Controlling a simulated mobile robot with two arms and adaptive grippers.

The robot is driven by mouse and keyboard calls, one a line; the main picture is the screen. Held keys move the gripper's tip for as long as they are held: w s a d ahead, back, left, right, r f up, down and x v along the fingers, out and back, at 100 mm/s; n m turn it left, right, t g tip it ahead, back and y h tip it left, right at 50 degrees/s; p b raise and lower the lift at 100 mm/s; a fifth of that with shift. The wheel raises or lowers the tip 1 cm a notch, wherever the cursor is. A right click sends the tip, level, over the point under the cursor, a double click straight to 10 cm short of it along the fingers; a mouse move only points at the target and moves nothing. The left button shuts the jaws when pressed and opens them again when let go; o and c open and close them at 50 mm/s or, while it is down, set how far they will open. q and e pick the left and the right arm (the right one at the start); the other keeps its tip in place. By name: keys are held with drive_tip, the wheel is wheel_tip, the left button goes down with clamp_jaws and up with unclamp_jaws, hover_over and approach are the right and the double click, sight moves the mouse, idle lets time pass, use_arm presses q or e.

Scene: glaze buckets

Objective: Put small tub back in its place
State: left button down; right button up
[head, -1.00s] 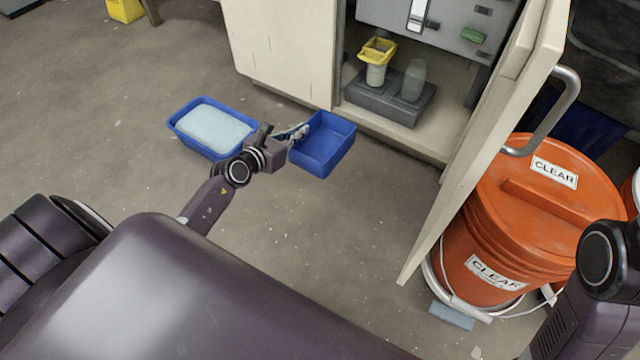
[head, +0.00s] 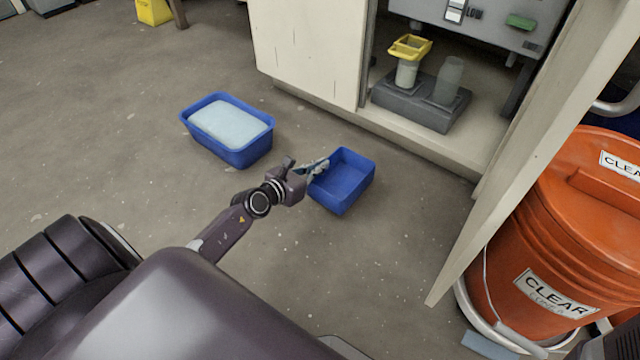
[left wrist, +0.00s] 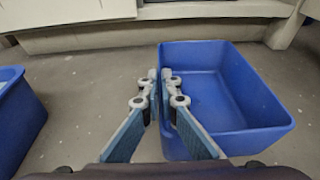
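The small tub (head: 342,186) is blue, open-topped and empty. It is in front of the open cabinet, and whether it touches the floor is hard to tell. My left gripper (head: 318,166) is at its left side. In the left wrist view, the fingers (left wrist: 165,82) are close together on either side of the left wall of the small tub (left wrist: 240,85), pinching it. My right gripper is out of view.
A larger blue tub (head: 196,142) with a pale block or filling stands to the left. The open cabinet (head: 425,135) holds a grey base (head: 415,103) with two containers. Its door (head: 500,190) stands open beside an orange bucket (head: 530,255). Floor around the tubs is clear.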

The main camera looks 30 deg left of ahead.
sight(320, 180)
use_arm(q)
drive_tip(key=shift+f+b, duration=2.15)
drive_tip(key=shift+f, duration=0.1)
drive_tip(key=shift+r, duration=0.1)
drive_tip(key=c, duration=2.6)
unclamp_jaws()
drive_tip(key=shift+c, duration=0.2)
drive_tip(key=o, duration=0.5)
